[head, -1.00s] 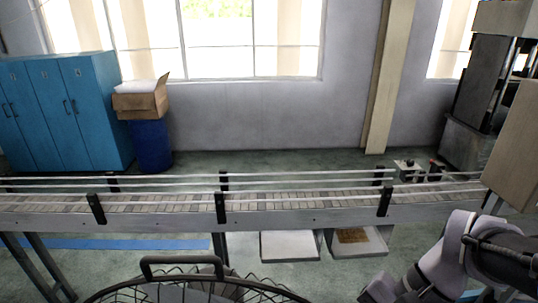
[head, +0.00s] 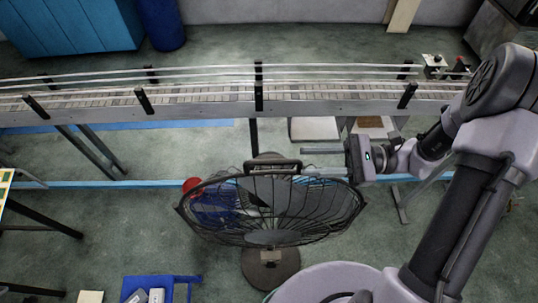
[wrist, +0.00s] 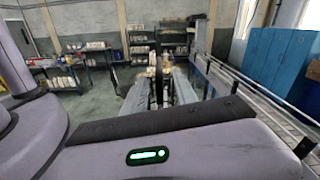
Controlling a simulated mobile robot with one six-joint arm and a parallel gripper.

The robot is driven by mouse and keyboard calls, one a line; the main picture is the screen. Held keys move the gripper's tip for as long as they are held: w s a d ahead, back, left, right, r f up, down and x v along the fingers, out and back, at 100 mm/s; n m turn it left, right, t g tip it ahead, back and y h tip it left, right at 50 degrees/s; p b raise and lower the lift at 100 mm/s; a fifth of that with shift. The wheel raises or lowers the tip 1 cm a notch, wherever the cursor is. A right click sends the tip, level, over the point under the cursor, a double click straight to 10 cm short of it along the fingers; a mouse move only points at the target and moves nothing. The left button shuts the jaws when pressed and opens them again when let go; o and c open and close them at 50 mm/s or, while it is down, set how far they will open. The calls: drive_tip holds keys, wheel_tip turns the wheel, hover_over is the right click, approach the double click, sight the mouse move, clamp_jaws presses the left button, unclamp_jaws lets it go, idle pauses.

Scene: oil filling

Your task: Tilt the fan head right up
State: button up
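The black fan (head: 270,240) stands on the floor in the middle of the head view, on a round base (head: 270,268). Its wire cage shows as a wide, flattened oval, so the head looks tilted; the exact angle is hard to tell. A dark handle (head: 272,164) rises at the cage's far edge. My gripper (head: 305,161) reaches in from the right, fingers pointing left and apart, beside the handle's right end. I cannot tell whether a finger touches it. In the wrist view my gripper (wrist: 158,92) shows its two fingers apart; the fan is not recognisable there.
A conveyor (head: 200,96) with rails runs across behind the fan. A red round object (head: 191,185) shows by the cage's left edge. A blue stool or table (head: 160,285) stands at the lower left. Blue lockers (head: 70,25) and a blue drum (head: 160,22) stand behind the conveyor.

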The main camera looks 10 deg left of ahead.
sight(253, 163)
drive_tip(key=p+x, duration=0.1)
drive_tip(key=x, duration=0.9)
drive_tip(key=shift+s+d, duration=0.1)
drive_tip(key=shift+d, duration=0.25)
drive_tip(key=shift+a, duration=0.1)
clamp_jaws()
idle(0.6)
